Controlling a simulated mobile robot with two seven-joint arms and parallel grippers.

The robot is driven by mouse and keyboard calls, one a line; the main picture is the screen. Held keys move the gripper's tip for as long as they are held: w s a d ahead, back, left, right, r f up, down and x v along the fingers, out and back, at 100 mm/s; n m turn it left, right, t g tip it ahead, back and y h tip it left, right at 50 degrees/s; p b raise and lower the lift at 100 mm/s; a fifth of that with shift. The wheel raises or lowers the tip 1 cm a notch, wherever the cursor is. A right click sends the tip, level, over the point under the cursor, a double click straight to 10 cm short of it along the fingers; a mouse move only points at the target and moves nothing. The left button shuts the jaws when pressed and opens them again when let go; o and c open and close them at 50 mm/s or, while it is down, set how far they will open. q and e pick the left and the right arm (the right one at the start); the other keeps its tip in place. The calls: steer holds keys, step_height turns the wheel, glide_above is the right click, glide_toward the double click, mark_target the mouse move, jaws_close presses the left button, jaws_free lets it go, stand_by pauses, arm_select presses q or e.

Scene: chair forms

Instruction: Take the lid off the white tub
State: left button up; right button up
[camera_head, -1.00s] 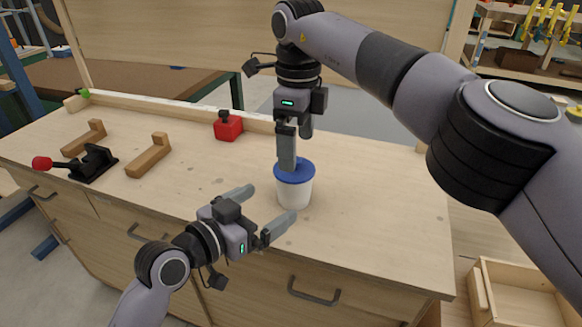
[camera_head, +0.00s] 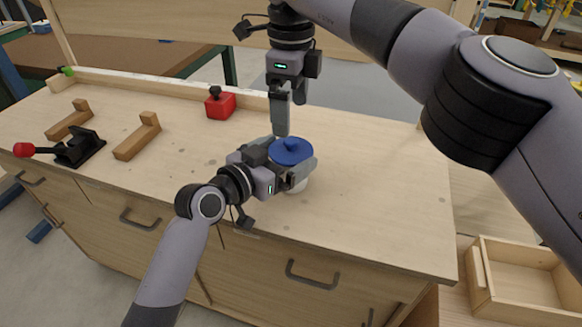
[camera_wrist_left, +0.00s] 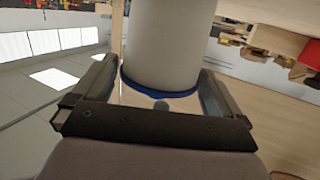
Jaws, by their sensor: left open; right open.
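The white tub (camera_head: 299,185) stands upright on the workbench, mostly hidden by my left gripper. In the left wrist view the tub (camera_wrist_left: 172,45) appears inverted between the two fingers, with the lid's blue rim (camera_wrist_left: 160,92) near the palm. I cannot tell whether either finger touches it. My right gripper (camera_head: 290,118) is open and empty, pointing down just above and behind the lid.
A red block with a black knob (camera_head: 220,105) stands at the back. Two wooden brackets (camera_head: 138,138) and a black toggle clamp with a red handle (camera_head: 78,148) lie to the left. The bench (camera_head: 385,200) is clear right of the tub. A wooden box (camera_head: 525,275) is lower right.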

mark_target(291, 140)
arm_select(q)
steer(key=shift+w+d, duration=0.15)
steer(key=shift+w, duration=0.05)
steer(key=c, duration=1.2)
arm_select(e)
steer(key=shift+s+d+r+m, duration=0.2)
steer(key=shift+r+m, duration=0.4)
steer(key=shift+m, duration=0.4)
step_height(291, 140, down, 9)
steer(key=m, duration=0.1)
steer(key=m+t+y, duration=0.1)
steer(key=m, duration=0.1)
steer(key=shift+w+a+r, duration=0.15)
